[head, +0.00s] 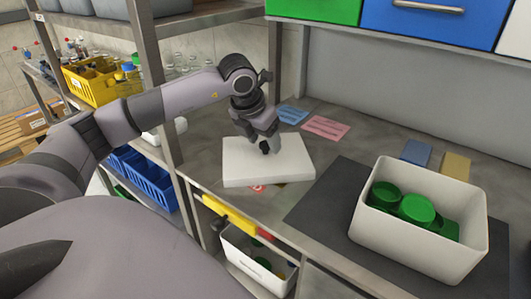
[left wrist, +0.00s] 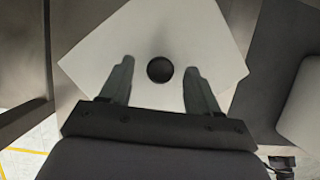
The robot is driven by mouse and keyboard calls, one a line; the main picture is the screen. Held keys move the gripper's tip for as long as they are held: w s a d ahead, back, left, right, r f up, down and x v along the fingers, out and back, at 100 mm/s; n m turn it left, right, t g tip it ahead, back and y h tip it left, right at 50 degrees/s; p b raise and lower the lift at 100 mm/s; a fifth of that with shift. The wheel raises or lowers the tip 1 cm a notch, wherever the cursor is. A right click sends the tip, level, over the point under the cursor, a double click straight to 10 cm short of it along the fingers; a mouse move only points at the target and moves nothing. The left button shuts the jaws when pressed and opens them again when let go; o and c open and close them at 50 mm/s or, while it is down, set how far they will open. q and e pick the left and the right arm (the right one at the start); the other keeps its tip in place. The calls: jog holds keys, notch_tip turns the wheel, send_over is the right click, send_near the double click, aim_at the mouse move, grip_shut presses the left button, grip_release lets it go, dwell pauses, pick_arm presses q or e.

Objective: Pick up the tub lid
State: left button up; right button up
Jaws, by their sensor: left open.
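The tub lid (head: 285,168) is a flat white slab lying on the grey worktop, left of the white tub. In the left wrist view the lid (left wrist: 115,50) shows a round black knob (left wrist: 160,69) near its middle. My left gripper (head: 266,145) is over the lid, pointing down. In the left wrist view its open fingers (left wrist: 159,75) stand on either side of the knob, with a gap on both sides. In the head view the knob is hard to tell from the dark fingertips. My right gripper is not in view.
A white tub (head: 465,225) with green caps (head: 417,209) stands on a dark mat (head: 325,207). Pink (head: 326,127) and blue (head: 292,114) cards lie behind the lid. A shelf post (head: 160,100) rises left of the lid. Coloured bins (head: 400,18) hang above the back.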

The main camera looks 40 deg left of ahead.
pick_arm(q)
jog(key=shift+w+f, duration=0.15)
jog(key=shift+f, duration=0.2)
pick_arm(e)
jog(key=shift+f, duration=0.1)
pick_arm(q)
grip_shut()
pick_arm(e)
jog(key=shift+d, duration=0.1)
pick_arm(q)
jog(key=shift+r, duration=0.1)
